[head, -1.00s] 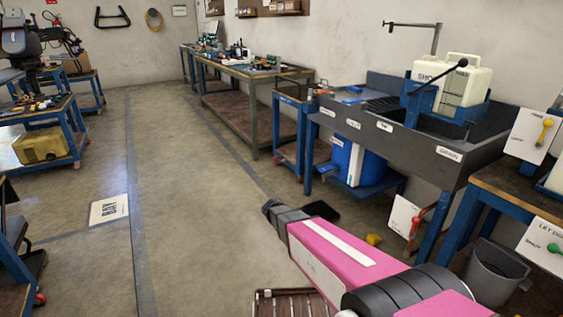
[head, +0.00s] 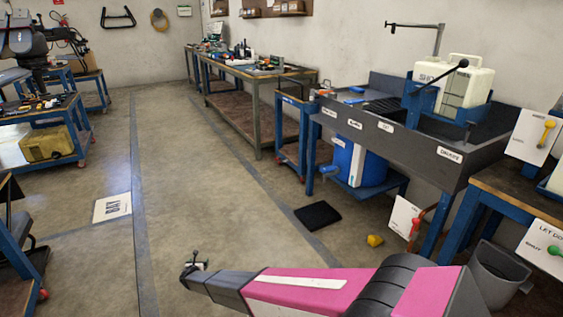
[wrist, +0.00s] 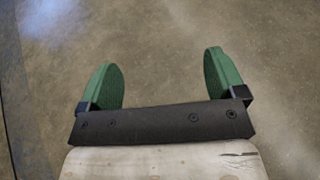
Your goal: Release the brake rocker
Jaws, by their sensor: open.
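My gripper shows in the wrist view (wrist: 162,82) with its two green pads wide apart and only bare concrete floor beyond them. In the head view the end of my arm (head: 194,264) is low over the floor, left of the picture's middle, and holds nothing that I can see. I cannot make out a brake rocker for certain in either view. A blue wheeled cart (head: 45,142) at the left has small red parts at its casters, too small to tell what they are.
A grey sink bench (head: 440,148) with white jugs (head: 468,82) stands at the right. A black mat (head: 317,215), a yellow object (head: 375,240) and a grey bin (head: 497,278) are on the floor. The middle floor is clear.

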